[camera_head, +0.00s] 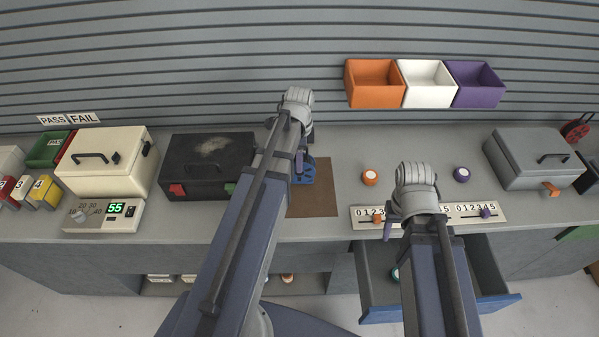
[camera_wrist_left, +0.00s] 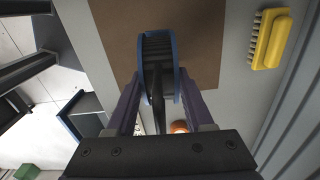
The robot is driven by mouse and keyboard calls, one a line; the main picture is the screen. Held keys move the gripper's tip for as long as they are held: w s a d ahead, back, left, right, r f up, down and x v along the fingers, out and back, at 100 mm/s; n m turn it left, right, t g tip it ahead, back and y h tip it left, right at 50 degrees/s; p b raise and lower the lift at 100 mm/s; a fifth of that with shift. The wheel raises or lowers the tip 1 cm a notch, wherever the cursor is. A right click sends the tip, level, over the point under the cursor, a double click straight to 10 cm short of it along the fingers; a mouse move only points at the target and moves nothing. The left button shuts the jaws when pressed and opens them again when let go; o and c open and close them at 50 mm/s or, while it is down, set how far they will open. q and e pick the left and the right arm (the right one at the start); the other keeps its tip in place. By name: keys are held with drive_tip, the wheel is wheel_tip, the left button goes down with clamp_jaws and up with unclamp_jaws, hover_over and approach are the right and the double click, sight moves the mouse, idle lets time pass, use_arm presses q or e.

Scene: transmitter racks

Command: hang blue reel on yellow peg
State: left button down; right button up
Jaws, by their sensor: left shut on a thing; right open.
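The blue reel (camera_head: 303,174) is at the brown mat in the head view, mostly hidden by my left arm. In the left wrist view the blue reel (camera_wrist_left: 158,48) shows its dark wound middle between two blue rims. My left gripper (camera_wrist_left: 157,98) is shut on it, with purple fingers on both sides. In the head view my left gripper (camera_head: 301,160) is partly covered by its own wrist. My right gripper (camera_head: 391,227) is open at the counter's front, mostly hidden by its wrist. I cannot make out a yellow peg in either view.
A brown mat (camera_head: 318,202) lies on the counter. A yellow brush (camera_wrist_left: 272,40) lies beside it. A black case (camera_head: 207,152) stands left. Orange (camera_head: 375,98), white (camera_head: 428,97) and purple bins (camera_head: 478,97) are on the slatted wall. An open drawer (camera_head: 440,306) juts out in front.

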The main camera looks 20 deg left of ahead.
use_arm(q)
drive_tip(key=shift+f+b, duration=2.25)
drive_tip(key=shift+f, duration=0.2)
drive_tip(key=shift+c, duration=1.4)
unclamp_jaws()
drive_tip(key=r+p, duration=0.4)
drive_tip(key=r, duration=0.1)
drive_tip(key=r+p, duration=0.2)
drive_tip(key=p, duration=0.1)
drive_tip(key=shift+a+r, duration=0.2)
drive_tip(key=shift+a, duration=0.15)
drive_tip(key=shift+r, duration=0.25)
